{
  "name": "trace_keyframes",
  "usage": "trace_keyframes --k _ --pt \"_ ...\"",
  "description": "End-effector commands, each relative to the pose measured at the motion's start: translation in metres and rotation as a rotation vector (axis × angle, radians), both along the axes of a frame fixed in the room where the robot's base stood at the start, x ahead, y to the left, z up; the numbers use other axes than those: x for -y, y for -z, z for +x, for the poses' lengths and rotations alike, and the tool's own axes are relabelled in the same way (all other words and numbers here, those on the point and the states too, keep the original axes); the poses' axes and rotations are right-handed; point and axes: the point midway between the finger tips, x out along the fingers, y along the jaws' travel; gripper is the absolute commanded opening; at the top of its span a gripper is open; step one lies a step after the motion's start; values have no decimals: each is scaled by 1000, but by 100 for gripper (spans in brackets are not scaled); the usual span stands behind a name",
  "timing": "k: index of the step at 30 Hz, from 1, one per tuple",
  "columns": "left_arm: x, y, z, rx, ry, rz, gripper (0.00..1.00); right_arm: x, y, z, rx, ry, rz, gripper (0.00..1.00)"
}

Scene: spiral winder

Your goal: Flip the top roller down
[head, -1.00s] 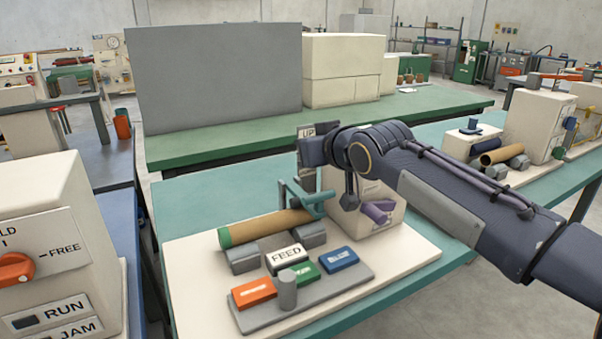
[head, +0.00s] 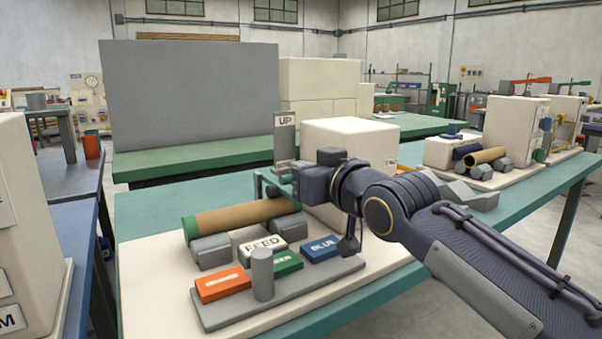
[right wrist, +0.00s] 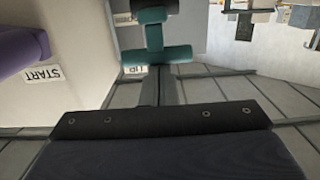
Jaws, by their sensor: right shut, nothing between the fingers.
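The winder's teal top-roller part (head: 260,184) stands at the far right end of the brown tube, beside a grey post labelled UP (head: 286,120). In the right wrist view it is a teal T-shaped bar (right wrist: 157,53) ahead of my gripper. The brown tube (head: 240,216), with a green end, lies on grey rollers (head: 210,250). My right gripper (head: 280,180) is shut and empty, close by the teal part; I cannot tell whether they touch. My arm hides part of the winder. My left gripper is not in view.
A cream housing (head: 350,140) stands right behind my gripper. In front are a grey peg (head: 262,272) and orange (head: 222,284), green (head: 284,263) and blue (head: 322,248) blocks.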

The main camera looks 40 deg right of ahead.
Motion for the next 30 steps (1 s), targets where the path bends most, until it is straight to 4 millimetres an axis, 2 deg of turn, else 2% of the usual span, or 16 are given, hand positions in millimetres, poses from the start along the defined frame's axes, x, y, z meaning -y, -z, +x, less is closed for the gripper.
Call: trace_keyframes --k 1,3,18,23,29,30 --pt "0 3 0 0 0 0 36 0 14 1 -31 0 2 0" --pt "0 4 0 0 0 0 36 0 16 1 -34 0 2 0" --pt "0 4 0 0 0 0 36 1 18 2 -39 3 3 0" --pt "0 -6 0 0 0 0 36 2 4 5 -34 4 3 0" --pt "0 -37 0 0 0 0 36 4 -43 14 -3 2 0 0" --pt "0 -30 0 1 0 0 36 3 -32 -1 0 2 0 0"
